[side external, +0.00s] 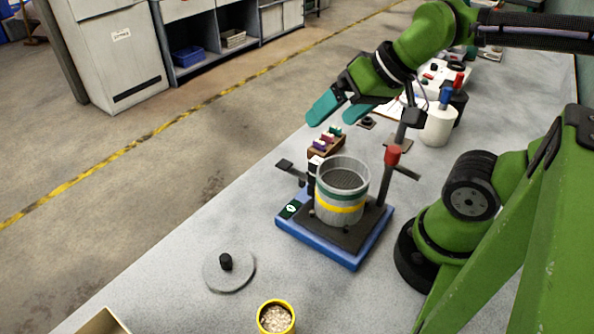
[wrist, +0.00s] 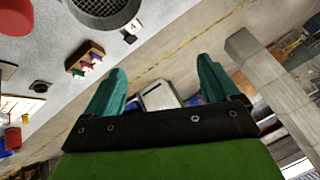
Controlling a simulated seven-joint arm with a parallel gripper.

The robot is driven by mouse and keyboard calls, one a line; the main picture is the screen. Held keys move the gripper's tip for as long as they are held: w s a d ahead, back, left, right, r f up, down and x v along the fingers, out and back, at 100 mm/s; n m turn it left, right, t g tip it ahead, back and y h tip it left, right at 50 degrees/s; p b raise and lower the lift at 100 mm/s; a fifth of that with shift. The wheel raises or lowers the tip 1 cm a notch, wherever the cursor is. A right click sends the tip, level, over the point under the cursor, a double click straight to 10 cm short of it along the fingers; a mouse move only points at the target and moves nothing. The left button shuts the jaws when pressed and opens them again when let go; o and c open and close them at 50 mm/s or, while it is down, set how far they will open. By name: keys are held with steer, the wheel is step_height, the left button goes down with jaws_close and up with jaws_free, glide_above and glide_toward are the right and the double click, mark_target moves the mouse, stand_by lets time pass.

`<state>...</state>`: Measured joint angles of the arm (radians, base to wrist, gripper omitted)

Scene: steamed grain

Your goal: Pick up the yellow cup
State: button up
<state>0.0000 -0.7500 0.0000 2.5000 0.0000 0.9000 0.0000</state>
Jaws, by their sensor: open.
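The yellow cup (side external: 276,317) stands upright at the front edge of the side external view, holding pale grain. It does not show in the wrist view. My gripper (side external: 332,112) is open and empty, with teal fingers, raised above the far part of the table and well apart from the cup. In the wrist view my gripper (wrist: 160,85) has its fingers spread, with the floor and a distant cabinet beyond them.
A grey steamer pot (side external: 338,212) with green and yellow bands sits on a blue-edged base (side external: 345,258) between gripper and cup. A round lid (side external: 229,278) with a black knob lies left of the cup. A small wooden rack (side external: 325,147) stands behind the pot.

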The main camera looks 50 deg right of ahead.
steer(key=a+f+m+g+y, duration=0.2)
steer(key=a+m+g+y, duration=0.2)
steer(key=a+g, duration=0.15)
steer(key=w+a+f+g+y, duration=0.1)
steer(key=a+f+g+y, duration=0.1)
steer(key=f+g, duration=0.2)
steer(key=w+a+f+m+g+y, duration=0.1)
steer(key=a+f+g+y, duration=0.2)
steer(key=f, duration=0.3)
steer(key=w+a+f+m+g+y, duration=0.1)
steer(key=a+f+g+y, duration=0.1)
steer(key=f+g, duration=0.3)
steer(key=shift+a+f+y, duration=0.3)
steer(key=shift+f+y, duration=0.1)
steer(key=shift+f, duration=0.05)
steer(key=shift+f+m+g+y, duration=0.25)
steer(key=shift+f+m+y, duration=0.05)
steer(key=shift+f, duration=0.2)
glide_above(276, 318)
steer(key=x, duration=0.3)
steer(key=shift+d, duration=0.3)
steer(key=shift+c, duration=0.4)
jaws_close()
